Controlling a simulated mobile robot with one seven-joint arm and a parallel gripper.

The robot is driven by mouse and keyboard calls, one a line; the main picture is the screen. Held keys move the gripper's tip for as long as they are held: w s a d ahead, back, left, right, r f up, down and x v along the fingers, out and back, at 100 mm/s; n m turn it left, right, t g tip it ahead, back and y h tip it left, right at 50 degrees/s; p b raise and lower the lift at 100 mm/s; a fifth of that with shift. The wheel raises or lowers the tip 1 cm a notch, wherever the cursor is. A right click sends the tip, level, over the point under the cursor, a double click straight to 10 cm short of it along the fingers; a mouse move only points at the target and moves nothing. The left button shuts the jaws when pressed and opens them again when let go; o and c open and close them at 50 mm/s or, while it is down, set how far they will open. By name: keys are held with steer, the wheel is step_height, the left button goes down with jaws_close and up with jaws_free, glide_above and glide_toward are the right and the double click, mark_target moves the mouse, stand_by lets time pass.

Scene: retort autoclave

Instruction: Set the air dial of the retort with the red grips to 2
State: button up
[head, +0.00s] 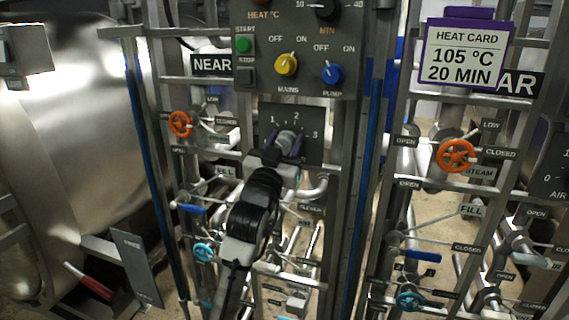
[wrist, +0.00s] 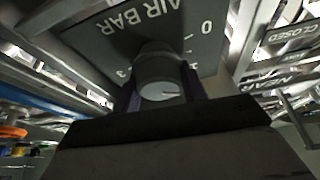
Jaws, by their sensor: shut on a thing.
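The air dial is a grey round knob (head: 287,138) on a dark plate (head: 267,117) marked 1, 2 and 3, below the control box. In the wrist view the plate (wrist: 150,22) reads AIR BAR upside down, with 0 and 3 visible. My gripper (head: 283,147) is shut on the knob (wrist: 160,88), one finger on each side. A thin line shows on the knob's face, but I cannot tell which number it points to. A red grip (head: 90,281) is at the lower left, by the big steel vessel (head: 85,120).
The control box (head: 285,50) above has a yellow knob, a blue knob and a green button. Orange valve wheels (head: 180,124) and (head: 456,156) stand on either side. Pipes, frame bars and a purple heat card (head: 462,50) crowd the right.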

steer(key=m+h+b, duration=0.1)
steer(key=m+b, duration=0.1)
steer(key=m+g+h+b, duration=0.1)
steer(key=m+b, duration=0.2)
steer(key=shift+f+m+g+h+b, duration=0.3)
steer(key=shift+f+h+b, duration=0.05)
steer(key=shift+h, duration=0.05)
steer(key=m+g+h+b, duration=0.1)
steer(key=m+b, duration=0.1)
steer(key=m, duration=0.1)
steer(key=shift+d+r+m+b, duration=0.1)
steer(key=shift+d+m+b, duration=0.05)
steer(key=shift+m+b, duration=0.2)
steer(key=m+g+h+b, duration=0.1)
steer(key=m+g, duration=0.1)
steer(key=m, duration=0.2)
steer(key=shift+b, duration=0.3)
steer(key=shift+d+m+g, duration=0.1)
steer(key=shift+m+g, duration=0.7)
steer(key=shift+m, duration=1.45)
steer(key=o, duration=1)
